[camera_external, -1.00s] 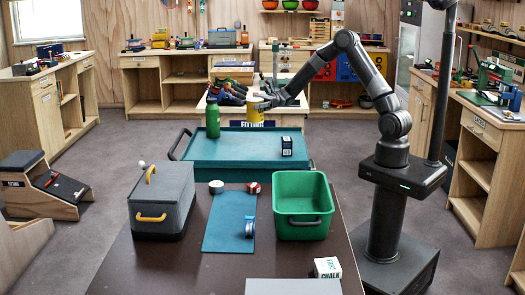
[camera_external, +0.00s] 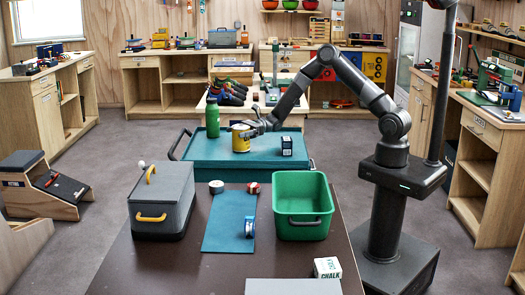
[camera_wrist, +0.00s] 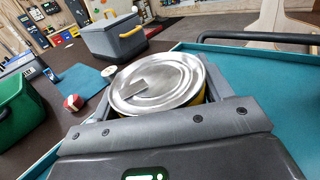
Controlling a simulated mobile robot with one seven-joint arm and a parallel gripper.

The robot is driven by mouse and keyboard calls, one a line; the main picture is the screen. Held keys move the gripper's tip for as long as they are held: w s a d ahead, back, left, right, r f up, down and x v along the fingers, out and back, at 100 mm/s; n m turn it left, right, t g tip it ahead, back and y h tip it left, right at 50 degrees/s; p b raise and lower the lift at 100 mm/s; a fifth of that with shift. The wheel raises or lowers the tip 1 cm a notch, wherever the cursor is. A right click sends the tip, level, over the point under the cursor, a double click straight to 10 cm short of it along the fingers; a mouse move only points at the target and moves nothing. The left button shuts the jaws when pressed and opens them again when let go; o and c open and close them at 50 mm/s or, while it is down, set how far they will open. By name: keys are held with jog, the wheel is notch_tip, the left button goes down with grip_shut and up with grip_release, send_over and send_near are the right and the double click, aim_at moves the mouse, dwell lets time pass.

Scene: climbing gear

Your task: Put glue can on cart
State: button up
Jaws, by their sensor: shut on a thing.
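The glue can (camera_external: 241,138) is a yellow can with a metal lid, at the cart in the external view. Its round silver lid (camera_wrist: 158,84) fills the middle of the wrist view. My gripper (camera_external: 246,130) is shut on the can, with a finger on each side of it. The teal cart (camera_external: 215,150) is directly under the can. The can is upright; I cannot tell whether its base touches the cart top. The can's lower part is hidden in the wrist view.
On the cart, a green bottle (camera_external: 212,119) stands left of the can and a dark box (camera_external: 287,146) stands right of it. In front is a table with a grey cooler box (camera_external: 162,200), a green bin (camera_external: 302,205) and a blue mat (camera_external: 229,222). Free cart surface lies between them.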

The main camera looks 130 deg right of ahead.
jog(key=shift+f, duration=0.15)
jog(key=shift+f, duration=0.1)
jog(key=o, duration=1.3)
jog(key=shift+f, duration=0.1)
jog(key=shift+o, duration=0.2)
jog(key=shift+s, duration=0.2)
jog(key=s, duration=0.7)
jog(key=s+a, duration=0.1)
jog(key=s, duration=0.3)
jog(key=shift+s, duration=0.3)
